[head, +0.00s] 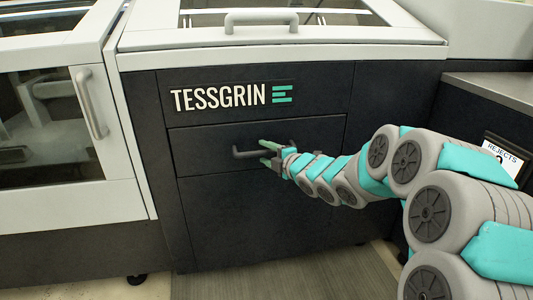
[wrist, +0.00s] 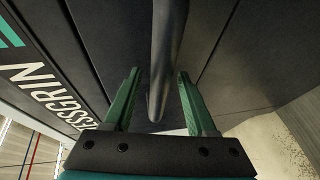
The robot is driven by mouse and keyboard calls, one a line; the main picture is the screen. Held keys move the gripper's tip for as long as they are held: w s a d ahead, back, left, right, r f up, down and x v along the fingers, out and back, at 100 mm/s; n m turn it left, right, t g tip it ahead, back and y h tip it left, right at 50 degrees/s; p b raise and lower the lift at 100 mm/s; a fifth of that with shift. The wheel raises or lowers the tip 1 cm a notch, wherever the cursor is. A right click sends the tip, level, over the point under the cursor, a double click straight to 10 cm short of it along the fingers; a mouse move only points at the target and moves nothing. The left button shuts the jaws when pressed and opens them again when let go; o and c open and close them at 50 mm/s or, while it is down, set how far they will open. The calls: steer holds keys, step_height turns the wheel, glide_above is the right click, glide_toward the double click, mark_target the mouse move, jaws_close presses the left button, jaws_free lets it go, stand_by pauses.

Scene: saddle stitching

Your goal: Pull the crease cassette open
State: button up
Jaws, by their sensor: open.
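The crease cassette (head: 210,148) is a dark drawer front below the TESSGRIN lettering in the head view, and it looks flush with the machine. Its dark bar handle (head: 245,154) runs across the drawer front. My gripper (head: 267,153) is at the right part of the handle. In the wrist view, the handle (wrist: 165,60) runs between the two green fingers of my gripper (wrist: 157,95). The fingers are open, one on each side of the handle, with gaps showing. My gripper hides part of the handle in the head view.
A white lid with a handle (head: 261,18) is above the drawer. A glazed white door with a handle (head: 90,103) is at the left. A grey counter (head: 495,92) and a REJECTS sign (head: 501,157) are at the right. Floor (head: 290,278) shows in front of the machine.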

jaws_close()
stand_by(0.4)
stand_by(1.0)
